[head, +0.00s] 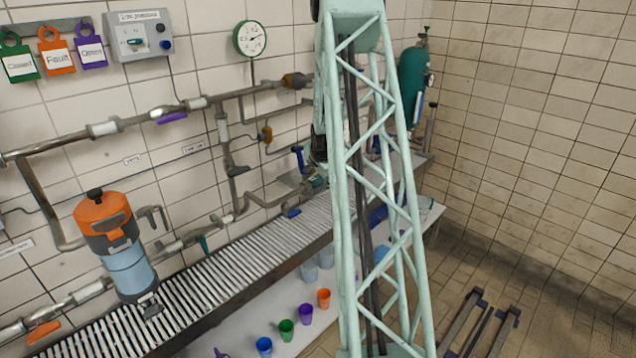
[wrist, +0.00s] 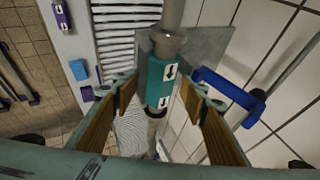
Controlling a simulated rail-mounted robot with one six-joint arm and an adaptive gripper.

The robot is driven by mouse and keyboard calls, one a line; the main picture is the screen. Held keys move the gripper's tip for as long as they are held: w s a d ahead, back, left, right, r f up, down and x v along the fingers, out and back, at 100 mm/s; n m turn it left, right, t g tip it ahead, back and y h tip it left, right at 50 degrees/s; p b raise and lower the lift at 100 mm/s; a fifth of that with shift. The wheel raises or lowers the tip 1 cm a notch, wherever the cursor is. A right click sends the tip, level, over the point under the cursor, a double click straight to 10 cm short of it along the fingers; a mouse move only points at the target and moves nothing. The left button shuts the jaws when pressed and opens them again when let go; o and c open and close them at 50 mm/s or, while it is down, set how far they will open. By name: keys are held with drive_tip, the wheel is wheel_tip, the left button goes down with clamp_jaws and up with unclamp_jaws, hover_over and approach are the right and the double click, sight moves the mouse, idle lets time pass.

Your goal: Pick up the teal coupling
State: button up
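The teal coupling (wrist: 158,76) is in the middle of the wrist view, a short sleeve with white arrow labels, in line with a grey pipe above and below it. A small teal part (head: 320,182) beside my mast in the head view looks like the same coupling. My gripper (wrist: 160,90) is open, with one finger on each side of the coupling. Gaps show between the fingers and the coupling. In the head view, my mast hides most of the gripper.
A blue lever (wrist: 228,97) stands close to the right finger, with a grey plate (wrist: 215,48) behind the coupling. A slatted grate (head: 215,290) runs along the wall. Coloured cups, including an orange one (head: 323,298), stand on the shelf below.

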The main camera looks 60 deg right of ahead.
drive_tip(key=shift+w+d+f, duration=0.1)
drive_tip(key=shift+d+f, duration=0.05)
drive_tip(key=shift+f, duration=0.1)
drive_tip(key=shift+c, duration=0.8)
drive_tip(key=c, duration=1)
drive_tip(key=shift+o, duration=0.2)
drive_tip(key=shift+r, duration=0.15)
wheel_tip(320, 180, up, 10)
drive_tip(key=r+p, duration=0.1)
drive_tip(key=p, duration=0.4)
wheel_tip(320, 180, up, 7)
drive_tip(key=p, duration=0.6)
hover_over(319, 177)
drive_tip(key=shift+f, duration=0.15)
